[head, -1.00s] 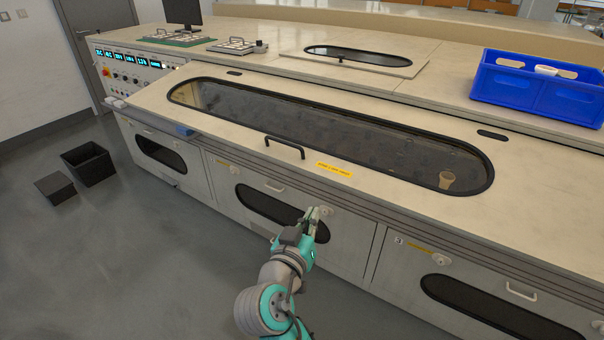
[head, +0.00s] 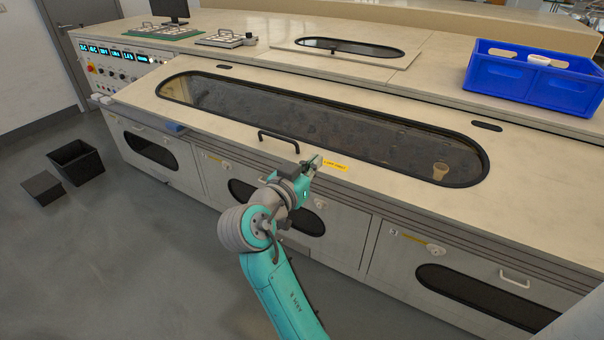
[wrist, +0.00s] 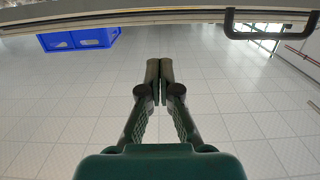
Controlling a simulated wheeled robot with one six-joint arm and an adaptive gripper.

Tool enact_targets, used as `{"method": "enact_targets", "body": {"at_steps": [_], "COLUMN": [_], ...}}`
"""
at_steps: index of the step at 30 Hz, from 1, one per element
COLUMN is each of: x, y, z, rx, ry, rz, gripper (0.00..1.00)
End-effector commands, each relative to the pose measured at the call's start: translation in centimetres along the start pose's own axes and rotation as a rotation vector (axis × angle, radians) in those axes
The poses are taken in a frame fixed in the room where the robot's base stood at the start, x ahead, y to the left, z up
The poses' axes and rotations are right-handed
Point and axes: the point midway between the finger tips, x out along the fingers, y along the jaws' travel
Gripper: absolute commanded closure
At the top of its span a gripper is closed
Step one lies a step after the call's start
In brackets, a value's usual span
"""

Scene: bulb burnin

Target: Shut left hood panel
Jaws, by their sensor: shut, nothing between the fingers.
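The hood panel (head: 225,118) is a long pale cover with a dark oval window (head: 330,125) and lies over the bench front in the head view. I cannot tell whether it is fully down. Its black bar handle (head: 279,136) is on its front part and also shows at the upper right of the wrist view (wrist: 265,37). My gripper (head: 315,161) is shut and empty, to the right of and slightly below the handle, near the yellow label (head: 335,165). In the wrist view the closed fingers (wrist: 159,68) point up the picture, apart from the handle.
A blue crate (head: 525,88) stands on the right of the bench top. A smaller windowed panel (head: 350,50) lies behind the hood. A control panel (head: 118,58) is at left.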

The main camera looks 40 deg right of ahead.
Motion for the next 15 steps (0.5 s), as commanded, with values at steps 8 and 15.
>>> {"method": "enact_targets", "body": {"at_steps": [8, 15], "x": [2.7, 3.1], "y": [0.0, 0.0], "z": [2.4, 3.8], "rx": [-0.004, -0.001], "ry": [-0.002, 0.000], "rz": [0.000, 0.000], "gripper": [1.00, 1.00]}}
